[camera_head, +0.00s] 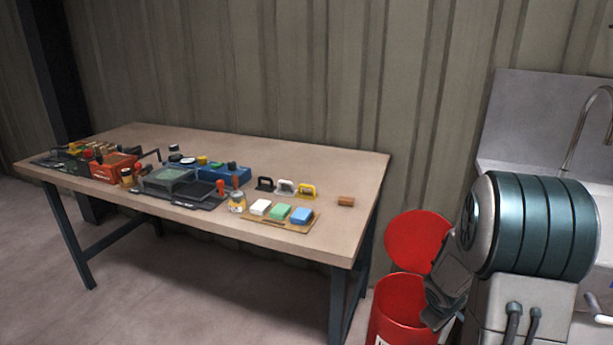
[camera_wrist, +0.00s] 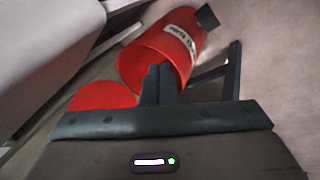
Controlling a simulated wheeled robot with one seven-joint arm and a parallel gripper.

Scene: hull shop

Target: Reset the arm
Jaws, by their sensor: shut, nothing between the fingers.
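My gripper (camera_wrist: 158,72) is shut and empty in the wrist view, its dark fingers pressed together in front of the mouth of a red bin. In the head view my gripper (camera_head: 435,318) hangs at the lower right, partly in front of the bin. My arm is folded beside it at the right edge. Whether the fingertips are inside the bin's opening or only above it, I cannot tell.
The red bin (camera_head: 393,310) has its round red lid (camera_head: 412,236) raised. A workbench (camera_head: 330,165) stands left of it, holding colored blocks on a board, handled tools and boxes. A sink with a tap (camera_head: 575,135) stands behind my arm. Floor at lower left is clear.

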